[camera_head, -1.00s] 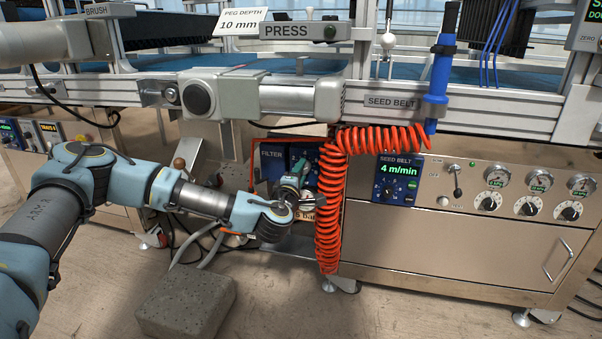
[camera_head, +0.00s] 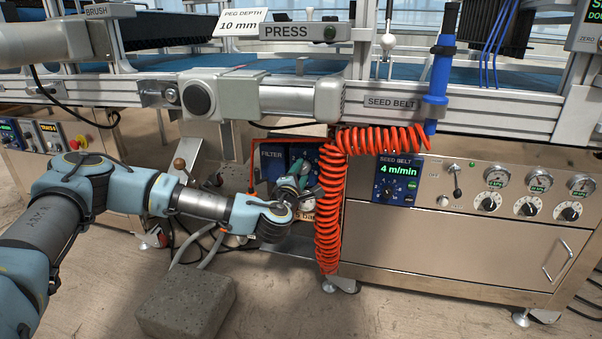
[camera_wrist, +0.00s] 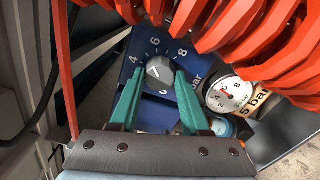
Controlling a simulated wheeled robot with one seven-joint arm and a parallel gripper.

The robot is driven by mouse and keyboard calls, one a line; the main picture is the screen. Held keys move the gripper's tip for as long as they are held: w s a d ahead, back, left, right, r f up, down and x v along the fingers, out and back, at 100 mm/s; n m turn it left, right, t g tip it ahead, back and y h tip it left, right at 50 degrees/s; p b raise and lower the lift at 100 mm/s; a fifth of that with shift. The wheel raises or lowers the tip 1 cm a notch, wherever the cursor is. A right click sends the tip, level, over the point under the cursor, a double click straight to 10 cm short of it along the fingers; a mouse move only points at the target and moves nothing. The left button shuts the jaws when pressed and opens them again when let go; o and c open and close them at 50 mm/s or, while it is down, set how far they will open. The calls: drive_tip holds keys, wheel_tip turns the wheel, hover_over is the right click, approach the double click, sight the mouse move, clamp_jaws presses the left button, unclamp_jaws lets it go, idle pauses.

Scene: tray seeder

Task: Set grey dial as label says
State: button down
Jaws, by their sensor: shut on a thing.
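The orange label (camera_wrist: 256,100) right of the gauge shows "5 ba", partly covered. In the head view my gripper (camera_head: 297,183) is at the FILTER panel (camera_head: 272,158) and hides the dial.
A red coiled hose (camera_head: 329,215) hangs close to the right of my gripper and crosses the top of the wrist view. A round gauge (camera_wrist: 228,95) sits beside the dial. A stone block (camera_head: 187,302) lies on the floor. The seed belt panel (camera_head: 397,180) is further right.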

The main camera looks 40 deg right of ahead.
drive_tip(key=shift+n, duration=1.2)
drive_tip(key=shift+c, duration=1.9)
unclamp_jaws()
drive_tip(key=shift+a, duration=0.1)
drive_tip(key=p+v, duration=0.2)
drive_tip(key=v, duration=0.8)
drive_tip(key=shift+s+a, duration=0.15)
drive_tip(key=shift+a, duration=0.15)
drive_tip(key=shift+f, duration=0.1)
